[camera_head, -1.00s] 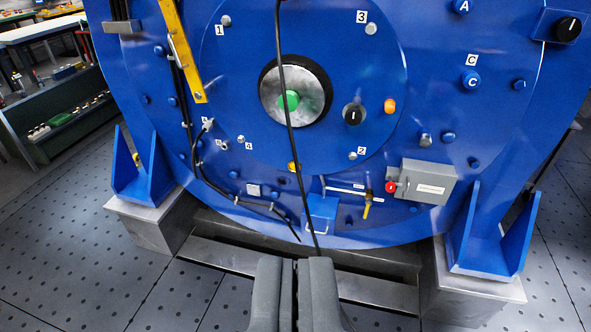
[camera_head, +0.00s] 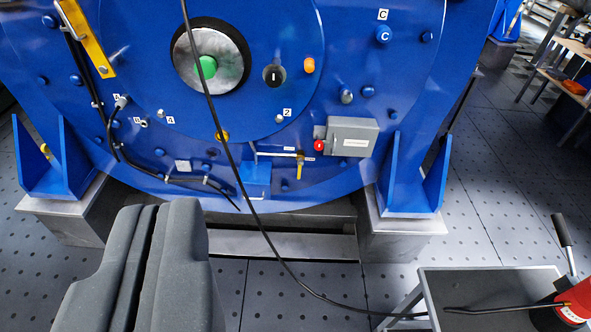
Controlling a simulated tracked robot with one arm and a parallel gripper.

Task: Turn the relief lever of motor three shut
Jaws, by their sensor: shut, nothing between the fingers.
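The big round blue motor (camera_head: 345,55) fills the upper part of the view. Low on its face, a small yellow lever (camera_head: 299,166) hangs down from the right end of a thin horizontal pipe (camera_head: 276,153). It looks like the relief lever; its label is too small to read. A grey box (camera_head: 352,136) with a red button (camera_head: 319,146) sits to its right. My gripper (camera_head: 152,207) is shut and empty at the lower left, in front of the motor and well apart from the lever.
A black cable (camera_head: 244,187) hangs across the motor face and runs to a grey stand (camera_head: 440,310) at lower right. A red cylinder (camera_head: 575,302) with a handle is there. Blue feet (camera_head: 411,180) rest on metal blocks. Open perforated floor (camera_head: 490,225) lies to the right.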

